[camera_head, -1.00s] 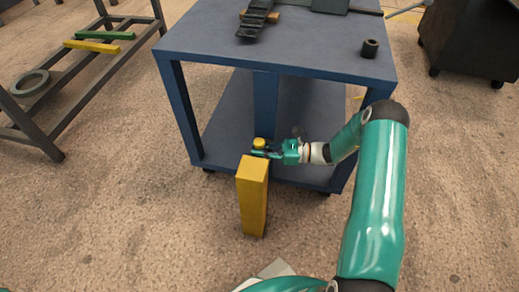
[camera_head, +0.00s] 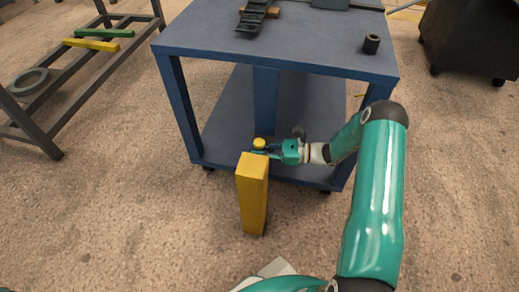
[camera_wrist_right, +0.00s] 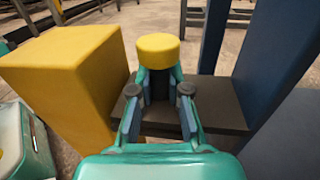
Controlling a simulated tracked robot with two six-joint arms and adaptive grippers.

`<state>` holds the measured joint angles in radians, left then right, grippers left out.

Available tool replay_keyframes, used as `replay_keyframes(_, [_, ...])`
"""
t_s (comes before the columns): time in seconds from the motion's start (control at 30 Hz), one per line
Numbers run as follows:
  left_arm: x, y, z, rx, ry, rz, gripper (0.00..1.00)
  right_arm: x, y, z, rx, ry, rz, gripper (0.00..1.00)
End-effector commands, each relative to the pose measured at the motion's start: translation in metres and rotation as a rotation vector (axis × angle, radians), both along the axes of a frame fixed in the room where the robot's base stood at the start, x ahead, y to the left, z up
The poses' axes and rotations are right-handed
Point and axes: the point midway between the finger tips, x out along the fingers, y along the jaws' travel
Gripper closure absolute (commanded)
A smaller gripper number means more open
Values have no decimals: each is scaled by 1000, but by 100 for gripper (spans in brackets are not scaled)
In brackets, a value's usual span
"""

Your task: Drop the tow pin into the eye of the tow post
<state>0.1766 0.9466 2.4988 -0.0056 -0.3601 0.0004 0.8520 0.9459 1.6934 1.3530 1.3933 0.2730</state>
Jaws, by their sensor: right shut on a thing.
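The yellow tow post (camera_head: 252,194) stands upright on the floor in front of the blue cart. It also fills the left of the right wrist view (camera_wrist_right: 70,85). My right gripper (camera_head: 271,152) is shut on the tow pin, whose yellow head (camera_head: 259,143) shows above the fingers, just behind the post's top. In the right wrist view the yellow pin head (camera_wrist_right: 158,50) and part of a dark shank show between the fingers (camera_wrist_right: 160,88). A dark plate (camera_wrist_right: 222,103) lies below the fingers. The eye's hole is hidden. My left gripper is out of view.
The blue cart (camera_head: 270,50) with a lower shelf stands right behind the post, close to my right arm. A dark ring (camera_head: 371,44) and a black strip (camera_head: 252,15) lie on its top. A dark rack (camera_head: 60,95) stands at left. The floor in front is clear.

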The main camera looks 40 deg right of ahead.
Motion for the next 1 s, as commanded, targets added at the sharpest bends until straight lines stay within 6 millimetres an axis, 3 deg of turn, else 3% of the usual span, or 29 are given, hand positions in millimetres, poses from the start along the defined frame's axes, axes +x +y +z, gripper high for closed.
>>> replay_keyframes(0.1, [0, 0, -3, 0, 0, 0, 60, 0, 0, -4, 0, -1, 0, 100])
replay_keyframes(0.13, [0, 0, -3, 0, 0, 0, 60, 0, 0, -3, 0, -1, 0, 83])
replay_keyframes(0.3, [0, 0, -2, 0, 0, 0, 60, 0, 0, -3, 0, 0, 0, 55])
replay_keyframes(0.7, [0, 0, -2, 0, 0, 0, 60, -2, -2, -5, -2, 3, 0, 55])
replay_keyframes(1.0, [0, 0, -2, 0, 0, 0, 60, -28, -34, -6, -4, 3, -6, 55])
